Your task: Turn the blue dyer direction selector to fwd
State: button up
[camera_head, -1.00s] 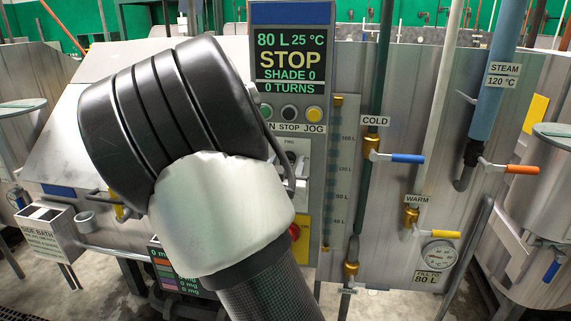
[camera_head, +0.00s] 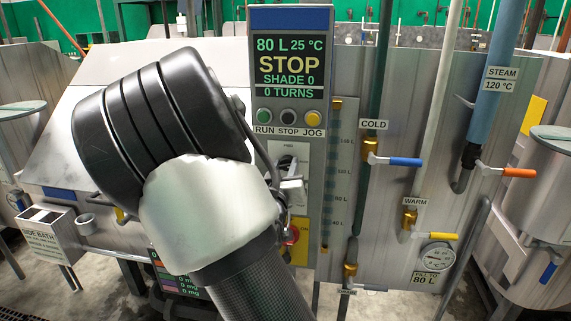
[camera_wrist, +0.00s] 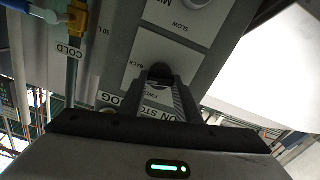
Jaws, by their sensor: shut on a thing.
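The dyer's control panel (camera_head: 318,150) has a blue top band and a screen (camera_head: 290,68) reading STOP, 80 L, 25 °C, SHADE 0 and 0 TURNS. The direction selector is a dark knob (camera_wrist: 157,72) on a white plate (camera_wrist: 128,52) in the wrist view, with labels BACK and FWD beside it. My gripper (camera_wrist: 162,82) is shut on the knob, its fingers around it, and hides much of it. I cannot tell which label the knob points to. In the head view my arm covers part of the plate (camera_head: 288,150).
Green, black and yellow buttons sit above the plate, labelled RUN (camera_head: 265,117), STOP and JOG. A red knob (camera_head: 292,235) on yellow is below. A level gauge (camera_head: 335,180) and the cold valve's blue handle (camera_head: 405,161) are to the right.

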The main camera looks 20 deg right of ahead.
jog(key=n+p, duration=0.2)
jog(key=n, duration=0.1)
jog(key=shift+r+n, duration=0.1)
jog(key=shift+n, duration=0.3)
jog(key=n+p, duration=0.2)
jog(key=n, duration=0.2)
jog(key=shift+a, duration=0.1)
jog(key=n+p, duration=0.2)
jog(key=n, duration=0.2)
jog(key=shift+w, duration=0.1)
jog(key=shift+f+n+p, duration=0.15)
jog(key=shift+n+p, duration=0.15)
jog(key=shift+n, duration=0.55)
jog(key=shift+f+n+p, duration=0.15)
jog(key=shift+n+p, duration=0.15)
jog(key=shift+n, duration=0.55)
jog(key=o, duration=1.1)
